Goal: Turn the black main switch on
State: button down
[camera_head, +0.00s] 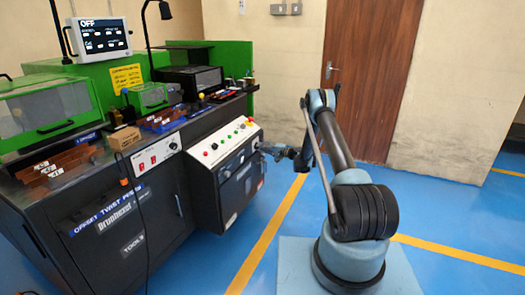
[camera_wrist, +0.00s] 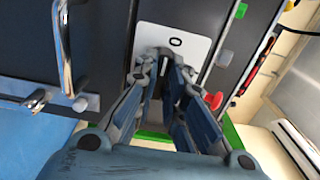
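The main switch's white plate (camera_wrist: 175,42), marked "0", is on the dark end face of the machine in the wrist view. My gripper (camera_wrist: 163,68) is in front of the plate, its fingertips at the plate's lower part. A gap shows between the fingers, with something dark in it, probably the switch knob. The fingers hide most of it, so I cannot tell whether they touch it. In the head view my gripper (camera_head: 273,150) is at the right end of the control box. The switch is not clear there. The display (camera_head: 98,38) reads "OFF".
The control panel (camera_head: 227,140) carries red, green and yellow buttons. In the wrist view a metal handle (camera_wrist: 66,50) stands out left of the plate, and a red button (camera_wrist: 213,101) is close to the right finger. Blue floor (camera_head: 222,262) is open before the machine.

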jog(key=shift+d, duration=0.1)
jog(key=shift+m, duration=0.3)
jog(key=m, duration=0.9)
jog(key=shift+f+m, duration=0.1)
jog(key=shift+m, duration=0.3)
jog(key=m, duration=0.3)
jog(key=shift+a+m, duration=0.2)
jog(key=shift+m, duration=2)
